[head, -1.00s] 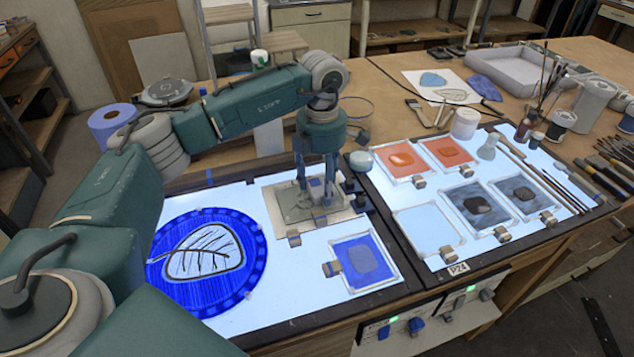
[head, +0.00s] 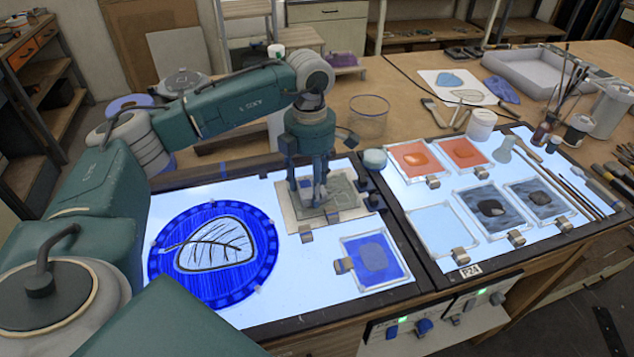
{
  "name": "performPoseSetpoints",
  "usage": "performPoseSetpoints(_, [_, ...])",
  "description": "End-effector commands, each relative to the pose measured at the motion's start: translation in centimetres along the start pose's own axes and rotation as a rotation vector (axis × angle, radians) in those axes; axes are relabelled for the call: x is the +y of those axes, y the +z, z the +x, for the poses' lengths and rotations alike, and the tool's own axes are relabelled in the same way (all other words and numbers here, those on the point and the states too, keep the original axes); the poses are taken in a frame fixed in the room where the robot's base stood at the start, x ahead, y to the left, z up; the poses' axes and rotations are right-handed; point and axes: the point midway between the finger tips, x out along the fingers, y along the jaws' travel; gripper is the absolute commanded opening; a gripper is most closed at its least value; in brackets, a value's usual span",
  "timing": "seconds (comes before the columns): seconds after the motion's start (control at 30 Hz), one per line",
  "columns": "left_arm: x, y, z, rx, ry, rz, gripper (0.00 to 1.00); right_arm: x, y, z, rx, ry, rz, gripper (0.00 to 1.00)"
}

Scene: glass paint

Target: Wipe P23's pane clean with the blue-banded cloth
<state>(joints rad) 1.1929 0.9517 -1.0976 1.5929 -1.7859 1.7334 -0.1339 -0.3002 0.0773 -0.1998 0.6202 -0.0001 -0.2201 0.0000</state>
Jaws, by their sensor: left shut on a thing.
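My left gripper (head: 313,190) points down over a grey-green smeared pane (head: 343,192) on a beige board on the left light table. It is shut on a small pale thing with a bit of blue, which looks like the blue-banded cloth (head: 318,202); the fingers hide most of it. The cloth is low at the pane's left part; whether it touches the glass I cannot tell. My right gripper is not in view.
A blue round glass with a leaf (head: 214,245) lies left of the pane, and a blue pane (head: 374,257) lies in front right. Orange panes (head: 417,160), dark panes (head: 491,209) and brushes cover the right table. A small pot (head: 374,159) stands behind.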

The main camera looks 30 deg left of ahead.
Motion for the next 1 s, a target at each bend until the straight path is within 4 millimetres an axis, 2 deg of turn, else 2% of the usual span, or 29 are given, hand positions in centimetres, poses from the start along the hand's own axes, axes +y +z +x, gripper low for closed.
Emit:
performPoseSetpoints(0.27, [0.0,0.1,-0.4,-0.001,0.0,0.0,0.34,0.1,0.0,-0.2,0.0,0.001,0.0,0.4])
performPoseSetpoints(0.77, [0.0,0.1,-5.0,-0.001,-0.001,0.001,0.34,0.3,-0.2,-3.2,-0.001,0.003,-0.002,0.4])
performPoseSetpoints(1.0, [0.0,0.1,-5.1,-0.001,-0.001,0.001,0.34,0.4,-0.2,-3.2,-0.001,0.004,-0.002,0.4])
